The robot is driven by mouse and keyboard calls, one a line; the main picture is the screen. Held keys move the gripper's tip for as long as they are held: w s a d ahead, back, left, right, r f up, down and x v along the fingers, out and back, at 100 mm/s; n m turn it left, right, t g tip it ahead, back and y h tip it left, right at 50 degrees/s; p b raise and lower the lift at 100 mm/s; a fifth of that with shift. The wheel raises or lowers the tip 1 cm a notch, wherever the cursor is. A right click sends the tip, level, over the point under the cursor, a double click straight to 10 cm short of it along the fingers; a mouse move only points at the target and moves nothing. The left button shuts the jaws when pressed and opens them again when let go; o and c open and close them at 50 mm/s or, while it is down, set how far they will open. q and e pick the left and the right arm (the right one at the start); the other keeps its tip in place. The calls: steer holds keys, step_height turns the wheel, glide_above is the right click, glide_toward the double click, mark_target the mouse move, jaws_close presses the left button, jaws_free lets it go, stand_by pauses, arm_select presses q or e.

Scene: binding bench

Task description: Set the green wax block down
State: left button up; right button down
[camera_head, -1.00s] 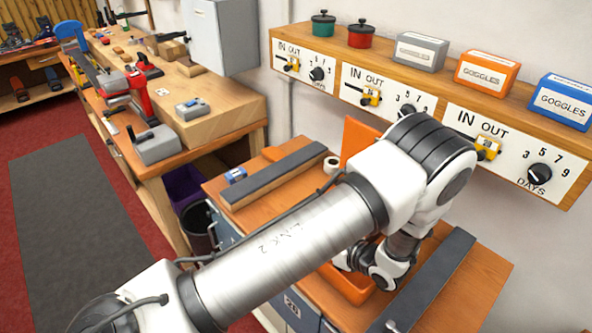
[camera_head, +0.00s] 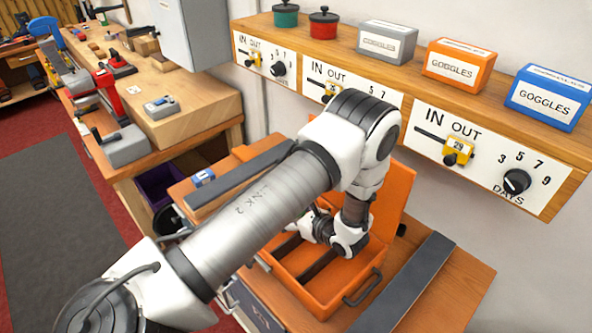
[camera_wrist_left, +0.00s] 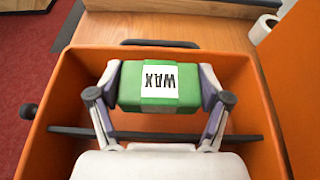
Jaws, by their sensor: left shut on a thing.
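The green wax block (camera_wrist_left: 186,94) with a white WAX label is between the two fingers of my left gripper (camera_wrist_left: 160,84) in the left wrist view. The gripper is shut on its left and right sides. The block is within the outline of an open orange box (camera_wrist_left: 66,88), on the handle side of a dark divider (camera_wrist_left: 78,132). I cannot tell whether it touches the box floor. In the head view the orange box (camera_head: 296,287) stands on the bench, and my arm hides the block. My right gripper is not in view.
The box's raised orange lid (camera_head: 386,190) stands at its back. Dark strips (camera_head: 405,285) lie on the bench on both sides of the box. A shelf with dials (camera_head: 515,180) and goggles boxes (camera_head: 548,97) runs along the wall. A white roll (camera_wrist_left: 264,26) stands near the box.

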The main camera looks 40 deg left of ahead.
arm_select(q)
steer(key=shift+w, duration=0.25)
steer(key=shift+a+f, duration=0.15)
steer(key=shift+a, duration=0.05)
steer(key=shift+s+a+f+b, duration=0.15)
steer(key=shift+s+b, duration=0.2)
steer(key=shift+s, duration=0.1)
steer(key=shift+f, duration=0.1)
steer(key=shift+w+d+f+b, duration=0.2)
steer(key=shift+w+d+b, duration=0.05)
steer(key=shift+b, duration=0.05)
steer(key=o, duration=1.1)
steer(key=shift+a, duration=0.1)
steer(key=shift+o, duration=0.2)
steer(key=shift+s, duration=0.15)
steer(key=shift+r, duration=0.15)
